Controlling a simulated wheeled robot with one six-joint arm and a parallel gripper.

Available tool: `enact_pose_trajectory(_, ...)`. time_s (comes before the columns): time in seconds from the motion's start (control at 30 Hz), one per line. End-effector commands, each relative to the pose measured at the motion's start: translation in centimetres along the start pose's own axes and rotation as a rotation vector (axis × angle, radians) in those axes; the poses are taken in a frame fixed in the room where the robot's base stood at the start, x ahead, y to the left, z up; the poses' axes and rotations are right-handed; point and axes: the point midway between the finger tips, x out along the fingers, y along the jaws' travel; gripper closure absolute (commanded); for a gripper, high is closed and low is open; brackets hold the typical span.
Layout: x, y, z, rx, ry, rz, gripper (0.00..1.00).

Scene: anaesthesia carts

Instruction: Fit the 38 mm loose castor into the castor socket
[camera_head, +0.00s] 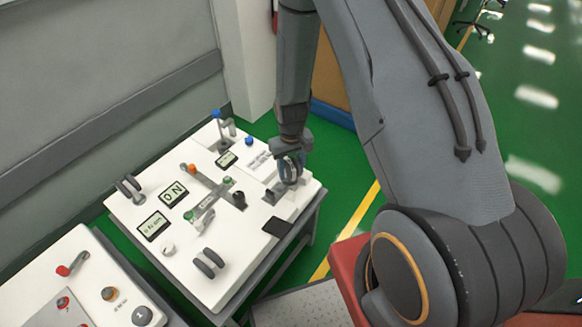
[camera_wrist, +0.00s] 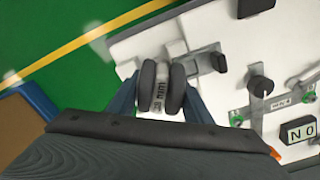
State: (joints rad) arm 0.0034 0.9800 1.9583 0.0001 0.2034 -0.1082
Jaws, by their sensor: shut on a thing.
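My gripper (camera_head: 289,160) is at the far right part of the white cart top. A grey bracket-like block, seemingly the castor socket (camera_wrist: 206,72), lies just right of the castor in the wrist view. In the head view it is close beside the gripper and partly hidden. I cannot tell whether the castor touches it.
Two other twin-wheel castors lie on the cart top (camera_head: 282,232), one at left (camera_head: 129,188) and one at front (camera_head: 209,263). A second cart (camera_head: 60,262) is at lower left.

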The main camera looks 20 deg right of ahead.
Motion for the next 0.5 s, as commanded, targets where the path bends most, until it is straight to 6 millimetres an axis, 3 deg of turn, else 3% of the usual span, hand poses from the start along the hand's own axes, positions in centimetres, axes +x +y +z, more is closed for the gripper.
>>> enact_pose_trajectory(0.4, 0.40, 0.00, -0.04, 0.000, 0.001, 0.000, 0.77)
enact_pose_trajectory(0.43, 0.40, 0.00, -0.04, 0.000, 0.001, 0.000, 0.51)
enact_pose_trajectory(0.5, 0.41, 0.00, -0.04, 0.000, 0.001, 0.000, 0.40)
